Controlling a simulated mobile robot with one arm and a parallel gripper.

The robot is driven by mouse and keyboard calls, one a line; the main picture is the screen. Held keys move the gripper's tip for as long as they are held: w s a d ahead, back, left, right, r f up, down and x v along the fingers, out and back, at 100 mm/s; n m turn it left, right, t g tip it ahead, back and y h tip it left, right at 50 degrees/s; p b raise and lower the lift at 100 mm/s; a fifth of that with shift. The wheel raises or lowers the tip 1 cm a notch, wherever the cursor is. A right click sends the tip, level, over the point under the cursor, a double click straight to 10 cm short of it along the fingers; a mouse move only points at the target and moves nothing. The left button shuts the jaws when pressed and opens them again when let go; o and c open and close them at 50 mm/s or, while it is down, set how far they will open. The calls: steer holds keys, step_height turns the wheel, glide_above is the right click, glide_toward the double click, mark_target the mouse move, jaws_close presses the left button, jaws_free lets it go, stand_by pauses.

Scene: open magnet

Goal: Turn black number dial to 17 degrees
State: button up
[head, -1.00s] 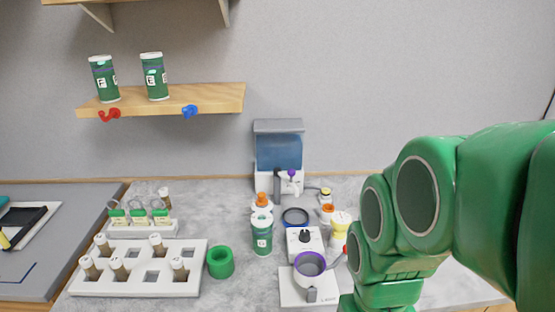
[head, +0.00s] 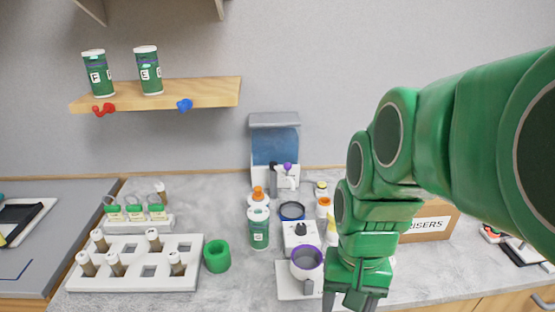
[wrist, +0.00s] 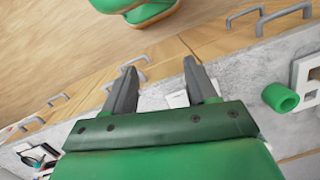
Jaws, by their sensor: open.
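The black number dial (head: 300,229) is a small black knob on a white device (head: 302,240) on the counter, in the head view. A purple-rimmed cup (head: 307,262) stands just in front of it. My gripper (head: 355,300) hangs at the lower right of the dial, apart from it, near the counter's front. In the wrist view my gripper (wrist: 157,80) is open and empty, its two fingers spread. The dial's marks are too small to read.
A green-and-white bottle (head: 258,229) and a green ring (head: 217,256) stand left of the device. A white rack (head: 135,282) holds several vials. A cardboard box (head: 430,226) stands at the right, partly behind my arm. A wooden shelf (head: 215,93) is above.

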steer(key=w+a+m+y, duration=0.15)
steer(key=w+m, duration=0.65)
steer(key=w, duration=0.8)
steer(key=m+t+y, duration=0.2)
steer(key=m, duration=0.5)
glide_toward(302, 225)
steer(key=shift+x, duration=4.3)
steer(key=shift+s, duration=0.15)
steer(key=c, duration=1.1)
steer(key=shift+o, duration=0.2)
